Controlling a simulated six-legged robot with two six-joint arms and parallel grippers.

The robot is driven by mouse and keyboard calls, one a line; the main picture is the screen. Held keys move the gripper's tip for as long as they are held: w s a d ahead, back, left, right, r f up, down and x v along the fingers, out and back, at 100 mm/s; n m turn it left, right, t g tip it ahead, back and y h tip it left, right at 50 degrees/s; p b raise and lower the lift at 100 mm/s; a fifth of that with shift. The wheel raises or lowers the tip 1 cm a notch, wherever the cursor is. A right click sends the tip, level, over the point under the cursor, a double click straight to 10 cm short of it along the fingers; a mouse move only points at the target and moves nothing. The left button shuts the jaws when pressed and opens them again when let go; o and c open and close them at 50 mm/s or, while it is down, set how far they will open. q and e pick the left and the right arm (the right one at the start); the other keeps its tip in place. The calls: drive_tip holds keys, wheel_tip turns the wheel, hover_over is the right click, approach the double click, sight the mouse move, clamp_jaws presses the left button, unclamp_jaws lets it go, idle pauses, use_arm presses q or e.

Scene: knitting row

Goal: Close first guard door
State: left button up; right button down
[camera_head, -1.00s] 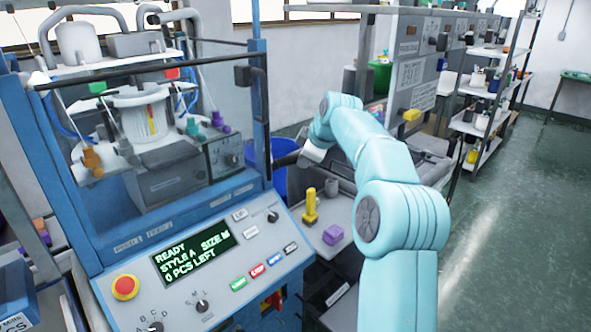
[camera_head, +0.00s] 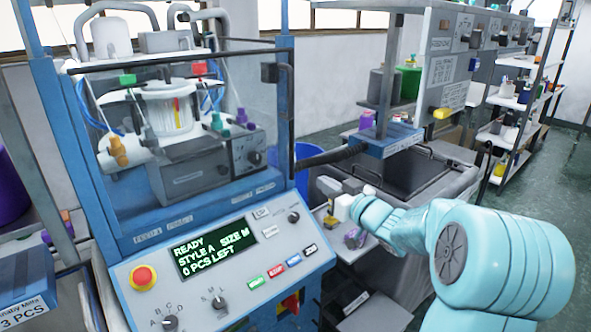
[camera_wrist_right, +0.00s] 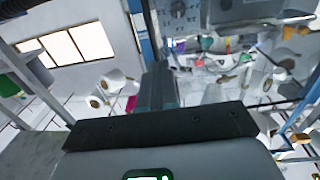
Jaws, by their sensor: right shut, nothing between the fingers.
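The first knitting machine (camera_head: 180,110) stands at the left of the head view. Its clear guard door (camera_head: 225,85) hangs across the front under a dark top bar, with a black vertical handle (camera_head: 291,125) at its right edge. I cannot tell whether the door sits fully against the frame. My right gripper (camera_head: 335,197) is right of the machine and below the handle, apart from it. It is shut and empty; in the right wrist view its dark fingers (camera_wrist_right: 157,85) are together. My left gripper is out of view.
Open green floor (camera_head: 560,160) lies at far right.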

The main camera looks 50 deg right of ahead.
sight(289, 159)
drive_tip(key=p+x, duration=0.1)
drive_tip(key=x, duration=0.3)
drive_tip(key=p+x, duration=0.2)
drive_tip(key=x, duration=0.3)
drive_tip(key=p+x, duration=0.1)
drive_tip(key=x, duration=0.3)
drive_tip(key=shift+w+d+f+p, duration=0.1)
drive_tip(key=shift+w+d+p, duration=0.15)
drive_tip(key=shift+d+p, duration=0.2)
drive_tip(key=shift+w+d, duration=0.1)
drive_tip(key=shift+w, duration=0.1)
